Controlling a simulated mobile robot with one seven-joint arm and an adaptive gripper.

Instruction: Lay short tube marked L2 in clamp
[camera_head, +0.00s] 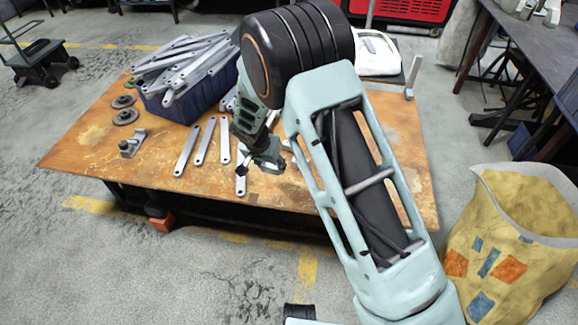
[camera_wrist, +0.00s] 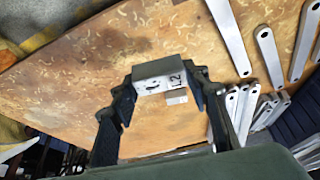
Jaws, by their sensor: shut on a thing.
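A short grey tube (camera_wrist: 158,80) with dark "L2" lettering is between the fingers of my gripper (camera_wrist: 163,88) in the wrist view. The gripper is shut on it and holds it above the worn wooden tabletop. In the head view my gripper (camera_head: 265,160) is over the middle of the table, near the flat bars, and the tube is hard to make out there. A small metal bracket-like piece (camera_head: 131,144) stands at the table's left; I cannot tell whether it is the clamp.
A blue bin (camera_head: 190,104) heaped with grey bars stands at the table's back left. Several flat bars (camera_head: 204,142) lie in front of it. Two dark discs (camera_head: 124,116) lie at the left. A white item (camera_head: 378,56) is at the back right. The front left tabletop is bare.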

